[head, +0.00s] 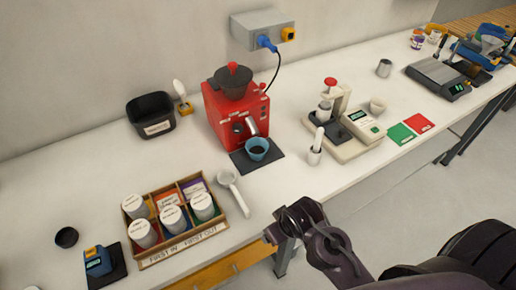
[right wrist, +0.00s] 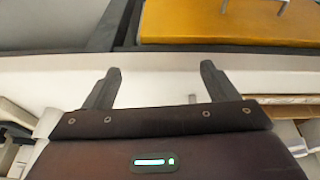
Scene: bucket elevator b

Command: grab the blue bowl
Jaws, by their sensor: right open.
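The blue bowl (head: 257,154) sits on a dark mat (head: 268,163) under the spout of the red grinder (head: 228,112). Something dark lies inside the bowl. My right arm comes in from the lower right in the head view, and its end is near the table's front edge, well short of the bowl. In the right wrist view my right gripper (right wrist: 160,78) is open, with two dark fingers apart and nothing between them. The bowl does not show in that view. My left gripper is not in view.
A white-handled scoop (head: 232,188) lies in front of the mat. A wooden rack (head: 151,262) of several canisters stands to the left. A black bin (head: 150,117) is behind left.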

